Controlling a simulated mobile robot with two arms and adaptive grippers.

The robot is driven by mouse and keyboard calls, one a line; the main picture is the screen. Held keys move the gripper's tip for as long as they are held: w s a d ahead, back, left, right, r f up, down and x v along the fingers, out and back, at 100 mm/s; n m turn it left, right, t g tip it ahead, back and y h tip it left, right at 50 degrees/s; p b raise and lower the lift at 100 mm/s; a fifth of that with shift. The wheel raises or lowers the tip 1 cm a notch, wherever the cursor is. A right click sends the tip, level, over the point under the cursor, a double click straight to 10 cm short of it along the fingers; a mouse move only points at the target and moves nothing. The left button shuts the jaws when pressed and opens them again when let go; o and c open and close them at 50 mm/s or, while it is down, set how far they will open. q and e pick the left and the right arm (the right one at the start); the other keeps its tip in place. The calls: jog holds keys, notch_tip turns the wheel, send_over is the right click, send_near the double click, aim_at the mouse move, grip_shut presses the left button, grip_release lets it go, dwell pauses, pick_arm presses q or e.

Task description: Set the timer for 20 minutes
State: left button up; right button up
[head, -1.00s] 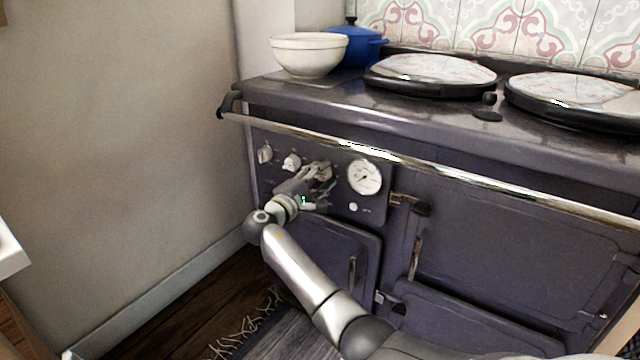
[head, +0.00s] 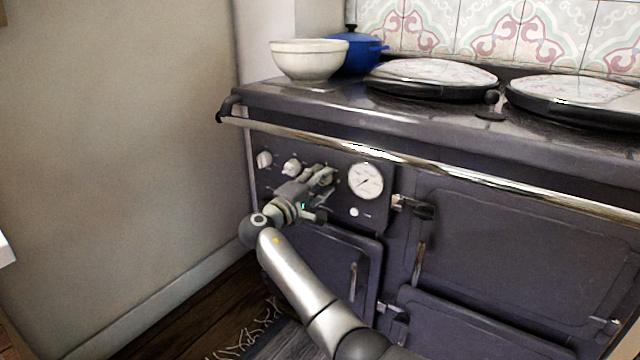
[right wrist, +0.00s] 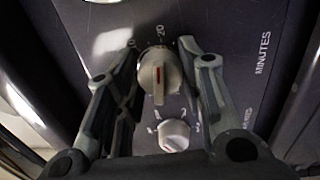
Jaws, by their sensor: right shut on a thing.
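The timer knob (right wrist: 159,74) is a pale round dial with a raised grip and a red line, in the middle of the right wrist view. Printed numbers, one reading like 20, stand just above it, and the word MINUTES runs beside it. My right gripper (right wrist: 160,52) is shut on this knob, one finger on each side. In the head view my right gripper (head: 320,178) is against the range's control panel (head: 338,215) and hides most of the knob. My left gripper is not in view.
A second pale knob (right wrist: 173,134) sits close by in the wrist view. In the head view, two more knobs (head: 264,159) are left of the gripper and a round gauge (head: 366,181) is right. A chrome rail (head: 400,158) runs above the panel.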

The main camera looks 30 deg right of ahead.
jog(key=shift+f, duration=0.1)
jog(key=o, duration=1)
jog(key=shift+o, duration=0.2)
jog(key=shift+a, duration=0.1)
jog(key=v, duration=1.1)
jog(key=shift+s+a, duration=0.25)
jog(key=shift+a, duration=0.1)
jog(key=shift+f, duration=0.1)
